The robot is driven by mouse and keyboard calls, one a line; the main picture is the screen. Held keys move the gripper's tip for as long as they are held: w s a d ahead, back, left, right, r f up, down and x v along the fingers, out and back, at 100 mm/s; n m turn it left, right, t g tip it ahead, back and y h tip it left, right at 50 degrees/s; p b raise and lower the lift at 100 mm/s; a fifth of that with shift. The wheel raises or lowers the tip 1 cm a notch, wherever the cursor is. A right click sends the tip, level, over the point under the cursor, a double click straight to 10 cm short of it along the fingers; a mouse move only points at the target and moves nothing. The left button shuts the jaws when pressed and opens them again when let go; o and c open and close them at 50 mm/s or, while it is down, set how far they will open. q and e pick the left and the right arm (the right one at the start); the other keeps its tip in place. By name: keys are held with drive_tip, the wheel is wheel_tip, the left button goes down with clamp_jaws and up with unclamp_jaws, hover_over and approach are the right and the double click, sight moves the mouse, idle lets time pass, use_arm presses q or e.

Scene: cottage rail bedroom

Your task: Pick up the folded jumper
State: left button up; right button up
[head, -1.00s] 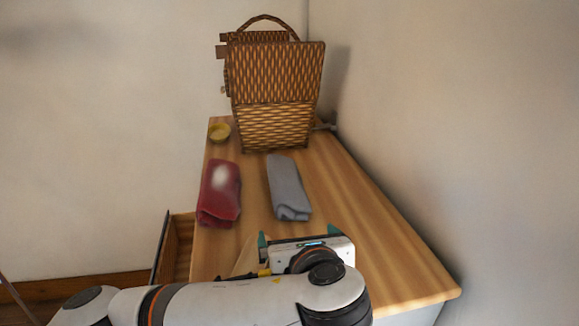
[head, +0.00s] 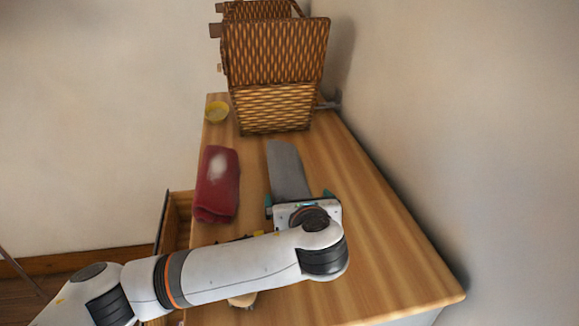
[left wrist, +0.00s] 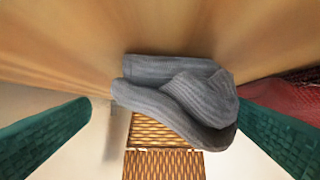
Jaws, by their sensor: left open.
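The grey folded jumper (head: 288,168) lies on the wooden top of the chest, and its near end is hidden behind my left gripper (head: 298,198) in the head view. In the left wrist view the ribbed grey jumper (left wrist: 180,92) lies between the two green fingers, ahead of them. My left gripper is open, with one finger on each side of the jumper's near end. I cannot tell whether either finger touches it. My right gripper is out of view.
A red folded cloth (head: 216,185) lies left of the jumper. A wicker basket (head: 275,70) and a small yellow bowl (head: 216,112) stand behind. An open drawer (head: 178,218) juts out at left. The top is clear on the right (head: 370,240), beside the wall.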

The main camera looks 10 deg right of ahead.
sight(289, 172)
use_arm(q)
drive_tip(key=x, duration=0.1)
drive_tip(key=p+x, duration=0.1)
drive_tip(key=x, duration=0.1)
drive_tip(key=shift+w+a+r+p, duration=0.15)
drive_tip(key=shift+a+p, duration=0.1)
drive_tip(key=shift+p, duration=0.15)
drive_tip(key=shift+w+d+f, duration=0.1)
drive_tip(key=shift+w+f, duration=0.2)
drive_tip(key=shift+w, duration=0.05)
drive_tip(key=shift+s, duration=0.1)
drive_tip(key=c, duration=1)
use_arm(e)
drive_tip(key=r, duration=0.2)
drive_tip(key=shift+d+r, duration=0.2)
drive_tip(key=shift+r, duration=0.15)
use_arm(q)
drive_tip(key=shift+r, duration=0.1)
